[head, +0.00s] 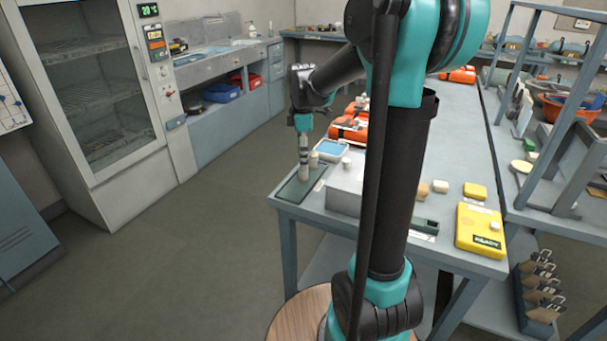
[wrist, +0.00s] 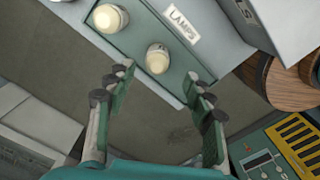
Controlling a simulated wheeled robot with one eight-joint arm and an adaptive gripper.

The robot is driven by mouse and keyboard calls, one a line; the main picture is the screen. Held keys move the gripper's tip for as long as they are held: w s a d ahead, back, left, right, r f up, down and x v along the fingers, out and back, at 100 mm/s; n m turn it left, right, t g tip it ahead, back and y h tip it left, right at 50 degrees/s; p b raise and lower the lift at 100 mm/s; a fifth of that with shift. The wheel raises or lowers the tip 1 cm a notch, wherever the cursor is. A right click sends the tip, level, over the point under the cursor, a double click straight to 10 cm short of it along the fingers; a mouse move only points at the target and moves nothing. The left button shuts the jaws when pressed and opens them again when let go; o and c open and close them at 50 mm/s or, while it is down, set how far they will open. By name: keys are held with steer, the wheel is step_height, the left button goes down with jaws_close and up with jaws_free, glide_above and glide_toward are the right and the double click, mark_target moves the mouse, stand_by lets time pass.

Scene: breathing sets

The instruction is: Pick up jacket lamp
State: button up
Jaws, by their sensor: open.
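Two small cream-topped lamps stand on a dark green tray (wrist: 135,38) with a "LAMPS" label, seen from above in the wrist view. The nearer lamp (wrist: 157,59) lies between the lines of my fingertips, and the other lamp (wrist: 108,17) is farther up and left. My gripper (wrist: 160,73) is open, with one finger on each side and nothing between them. A pale lamp (head: 314,159) shows just right of the fingers; the other lamp is not clearly visible there.
Beside the tray are a blue-topped container (head: 331,149) and a pale grey box (head: 344,190). Orange-red packs (head: 348,129) lie behind. A yellow case (head: 481,229) sits at the table's front right. My arm hides part of the table. Open floor lies left.

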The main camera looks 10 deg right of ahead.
mark_target(304, 172)
steer(key=shift+w+d+f, duration=0.1)
steer(key=shift+w+f, duration=0.05)
steer(key=shift+f, duration=1.3)
steer(key=shift+w+d+f, duration=0.1)
steer(key=shift+f, duration=1.35)
jaws_close()
